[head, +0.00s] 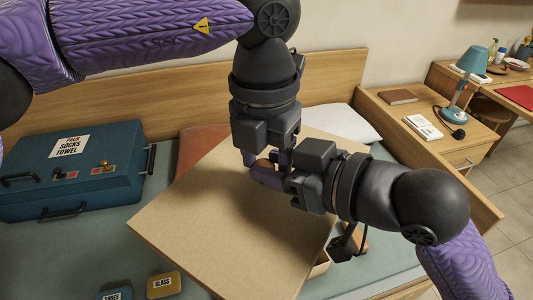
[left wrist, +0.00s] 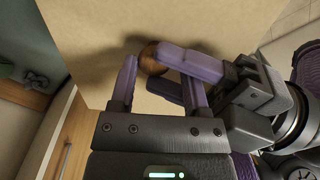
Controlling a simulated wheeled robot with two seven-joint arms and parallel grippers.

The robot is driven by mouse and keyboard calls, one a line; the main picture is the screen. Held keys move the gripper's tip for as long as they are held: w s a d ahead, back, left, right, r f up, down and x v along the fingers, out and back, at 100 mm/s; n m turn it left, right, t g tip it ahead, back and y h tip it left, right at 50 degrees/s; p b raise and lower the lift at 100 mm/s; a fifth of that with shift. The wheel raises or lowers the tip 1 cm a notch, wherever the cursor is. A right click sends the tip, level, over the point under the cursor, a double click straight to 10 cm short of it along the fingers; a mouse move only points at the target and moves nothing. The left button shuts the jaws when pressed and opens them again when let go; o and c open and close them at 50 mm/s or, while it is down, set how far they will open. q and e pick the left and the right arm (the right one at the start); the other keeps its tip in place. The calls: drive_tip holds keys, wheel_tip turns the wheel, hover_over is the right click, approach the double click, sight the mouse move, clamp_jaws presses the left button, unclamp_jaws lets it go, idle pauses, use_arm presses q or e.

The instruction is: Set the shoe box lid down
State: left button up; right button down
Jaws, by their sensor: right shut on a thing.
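The lid is a large flat tan board (head: 215,200) with a round brown knob (head: 262,163), held over the bed in the head view. It also fills the top of the left wrist view (left wrist: 210,22), with the knob (left wrist: 151,58) near its middle. My right gripper (head: 268,176) is shut on the knob, its fingers coming in from the right. My left gripper (left wrist: 160,88) is open, its two fingers apart, close beside the knob and the right fingers. What lies under the lid is mostly hidden; a pale box edge (head: 320,266) shows below its right side.
A blue case (head: 70,185) labelled socks and towel lies left on the bed. Small labelled boxes (head: 163,285) sit at the front. A pillow (head: 340,124) is behind. A bedside table with a teal lamp (head: 471,65) and books (head: 397,96) stands at the right.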

use_arm(q)
drive_tip(key=shift+d, duration=0.1)
clamp_jaws()
use_arm(e)
drive_tip(key=shift+c, duration=1.2)
unclamp_jaws()
